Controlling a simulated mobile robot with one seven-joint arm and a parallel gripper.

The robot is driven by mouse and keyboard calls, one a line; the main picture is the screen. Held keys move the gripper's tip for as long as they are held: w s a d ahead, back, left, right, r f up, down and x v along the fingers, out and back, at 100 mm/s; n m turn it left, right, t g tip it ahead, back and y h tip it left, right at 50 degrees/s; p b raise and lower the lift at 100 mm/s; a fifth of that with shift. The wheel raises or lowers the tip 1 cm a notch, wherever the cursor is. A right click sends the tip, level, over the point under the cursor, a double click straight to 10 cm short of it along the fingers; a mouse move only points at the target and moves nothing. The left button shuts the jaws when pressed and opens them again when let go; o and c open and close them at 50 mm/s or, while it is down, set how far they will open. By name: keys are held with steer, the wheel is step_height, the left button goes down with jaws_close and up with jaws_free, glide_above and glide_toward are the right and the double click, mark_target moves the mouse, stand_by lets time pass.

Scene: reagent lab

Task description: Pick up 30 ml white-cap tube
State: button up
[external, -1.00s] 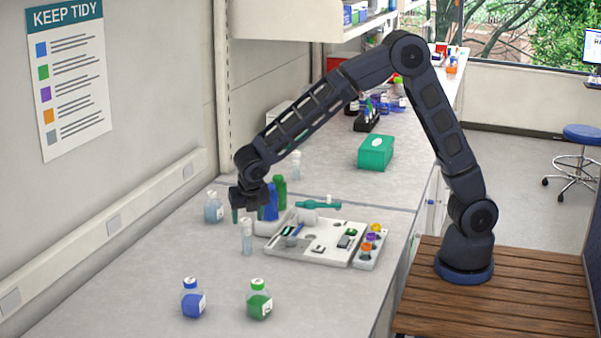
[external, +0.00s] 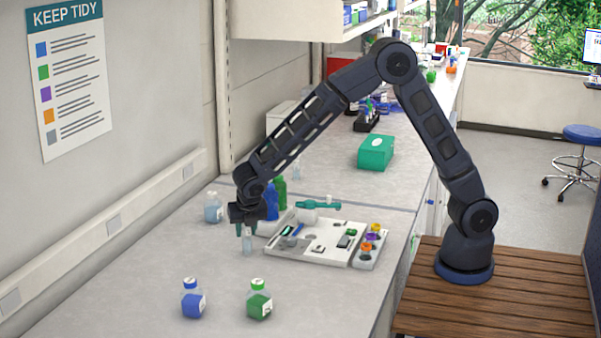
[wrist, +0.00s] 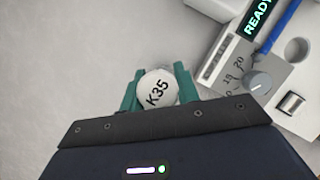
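The white-cap tube (external: 247,245) stands upright on the bench, left of the white tray. Its body is clear and its top is inside my gripper (external: 246,230). In the wrist view the round white cap (wrist: 157,88) reads "K35". The teal fingers of my gripper (wrist: 158,90) are on either side of this cap, with little or no gap visible. I cannot tell whether they press on it. The tube's body is hidden beneath the cap in the wrist view.
A white tray (external: 285,256) with instruments lies just right of the tube. A clear bottle (external: 213,210) stands behind left, with blue (external: 271,203) and green (external: 280,192) bottles behind. A blue-capped (external: 193,300) and a green-capped bottle (external: 259,300) stand in front. The bench at front left is clear.

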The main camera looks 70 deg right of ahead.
steer(key=c, duration=0.3)
